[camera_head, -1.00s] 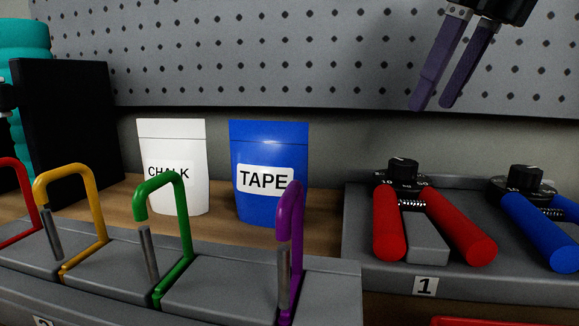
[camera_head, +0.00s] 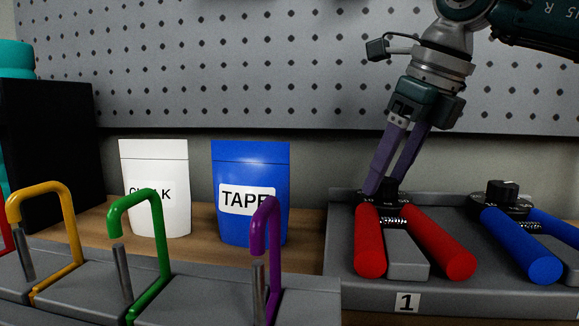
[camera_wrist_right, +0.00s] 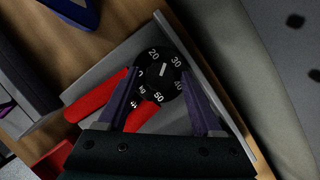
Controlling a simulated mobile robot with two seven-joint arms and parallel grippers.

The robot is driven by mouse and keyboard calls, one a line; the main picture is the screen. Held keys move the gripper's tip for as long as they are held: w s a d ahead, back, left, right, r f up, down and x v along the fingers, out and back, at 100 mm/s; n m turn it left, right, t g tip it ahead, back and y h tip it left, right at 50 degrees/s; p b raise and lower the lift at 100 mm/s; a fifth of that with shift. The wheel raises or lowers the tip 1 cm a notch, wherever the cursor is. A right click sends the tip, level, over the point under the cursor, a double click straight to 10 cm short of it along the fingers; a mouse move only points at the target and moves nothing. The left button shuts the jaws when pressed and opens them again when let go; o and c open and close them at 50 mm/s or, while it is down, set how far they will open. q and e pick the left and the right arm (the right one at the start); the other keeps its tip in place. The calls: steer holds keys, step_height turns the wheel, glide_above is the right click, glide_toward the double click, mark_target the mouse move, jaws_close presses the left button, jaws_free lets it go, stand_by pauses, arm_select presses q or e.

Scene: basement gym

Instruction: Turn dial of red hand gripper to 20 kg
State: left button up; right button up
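The red hand gripper (camera_head: 371,240) lies on the grey tray (camera_head: 450,298) above label 1, its two red handles toward me. Its black dial (camera_wrist_right: 161,75) shows numbers from 20 to 50 in the right wrist view. A white mark on the knob points roughly between 20 and 30; the exact reading is unclear. My right gripper (camera_head: 380,189) reaches down to the dial from above, and its fingertips partly hide it in the head view. In the wrist view the purple fingers (camera_wrist_right: 160,100) are apart, one each side of the dial. My left gripper is not in view.
A blue hand gripper (camera_head: 518,243) lies to the right on the same tray. Blue tape pouch (camera_head: 250,170) and white chalk pouch (camera_head: 155,170) stand left. Coloured hooks, including a purple one (camera_head: 264,235), rise from a grey rack in front. A perforated panel (camera_head: 250,60) is behind.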

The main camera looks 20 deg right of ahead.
jaws_close()
stand_by(0.3)
steer(key=shift+r+p, duration=0.1)
steer(key=shift+p, duration=0.2)
steer(key=n+y+p, duration=0.1)
steer(key=n+p, duration=0.1)
steer(key=shift+d+r+n, duration=0.1)
steer(key=shift+n, duration=0.3)
steer(key=shift+n+g+y+p, duration=0.3)
steer(key=shift+n+g+p, duration=0.1)
steer(key=shift+n+p, duration=0.55)
steer(key=shift+w+n+g+y+p, duration=0.1)
steer(key=shift+n+g+y+p, duration=0.2)
steer(key=shift+n, duration=0.65)
